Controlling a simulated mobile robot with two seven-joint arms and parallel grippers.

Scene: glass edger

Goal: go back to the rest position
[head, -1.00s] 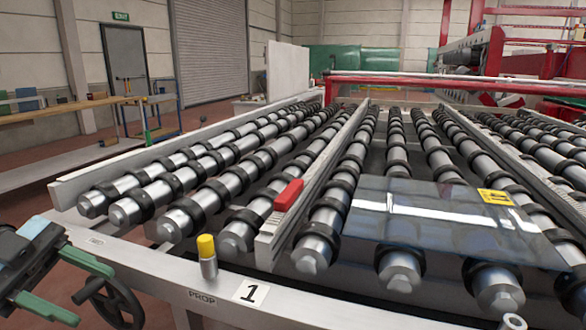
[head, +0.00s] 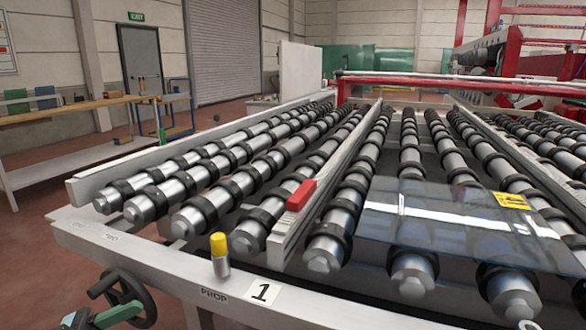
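Only a small part of my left gripper (head: 116,315) shows, at the bottom left edge of the head view. One green finger and a bit of grey and blue body are visible, in front of the black handwheel (head: 128,292). The other finger is below the frame, so I cannot tell how far the fingers are apart. No held object shows at the visible finger. My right gripper is out of view.
The roller conveyor (head: 160,250) fills the middle and right. A glass pane (head: 450,225) with a yellow label lies on its rollers. A red block (head: 301,195) sits on a rail. A yellow-capped post (head: 219,255) stands on the front frame. Open floor lies at left.

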